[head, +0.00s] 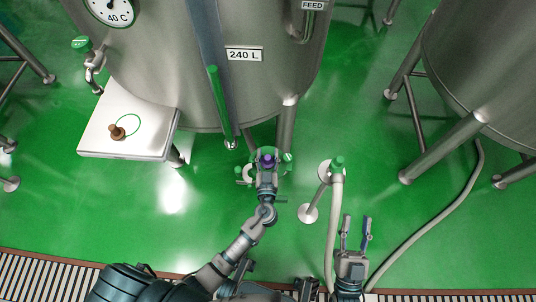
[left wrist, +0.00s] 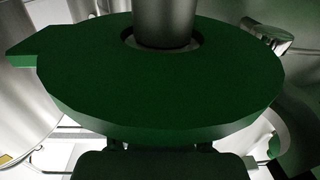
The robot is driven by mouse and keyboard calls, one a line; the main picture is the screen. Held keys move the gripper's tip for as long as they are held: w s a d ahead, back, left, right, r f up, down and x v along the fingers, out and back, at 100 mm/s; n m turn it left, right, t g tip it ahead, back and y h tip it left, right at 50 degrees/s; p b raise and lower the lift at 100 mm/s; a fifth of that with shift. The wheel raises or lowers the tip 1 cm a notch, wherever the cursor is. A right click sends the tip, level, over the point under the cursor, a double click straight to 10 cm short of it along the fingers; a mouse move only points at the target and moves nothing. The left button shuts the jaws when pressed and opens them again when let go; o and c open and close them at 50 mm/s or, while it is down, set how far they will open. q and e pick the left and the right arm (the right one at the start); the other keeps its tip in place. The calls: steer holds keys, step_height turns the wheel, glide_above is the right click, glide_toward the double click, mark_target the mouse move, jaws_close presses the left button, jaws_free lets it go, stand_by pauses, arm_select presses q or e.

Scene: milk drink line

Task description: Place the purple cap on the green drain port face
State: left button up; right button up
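The purple cap (head: 267,158) shows at the tip of my left gripper (head: 266,163), between its fingers, below the tank. The gripper looks shut on it. A green ring-like part shows around the gripper there. In the left wrist view a large dark green disc (left wrist: 160,85) with a metal pipe through its hole fills the middle. It hides most of my left gripper's fingers and the cap. I cannot tell whether the cap touches the green drain port face. My right gripper (head: 356,236) is open and empty at the lower right, its fingers pointing up.
The steel tank marked 240 L (head: 245,85) stands above my left gripper. A white table (head: 98,135) with a brown fitting (head: 117,132) is at left. A hose (head: 334,220) with a green end (head: 337,162) runs between my grippers. A floor grating lies in front.

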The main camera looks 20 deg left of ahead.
arm_select(q)
steer(key=shift+r, duration=0.1)
steer(key=shift+s+d, duration=0.15)
steer(key=shift+s, duration=0.1)
steer(key=s+d+m+h, duration=0.4)
steer(key=s+d+h, duration=0.2)
steer(key=s, duration=0.6)
steer(key=s+a+r+t+h, duration=0.2)
steer(key=s+r+t, duration=0.1)
steer(key=r, duration=0.6)
steer(key=s+a+r+m+t+h, duration=0.1)
steer(key=s+a+r+t+h, duration=0.1)
steer(key=r, duration=0.7)
steer(key=shift+s+t+h, duration=0.6)
steer(key=shift+s, duration=0.15)
arm_select(e)
steer(key=shift+s+r, duration=0.15)
steer(key=shift+s, duration=0.05)
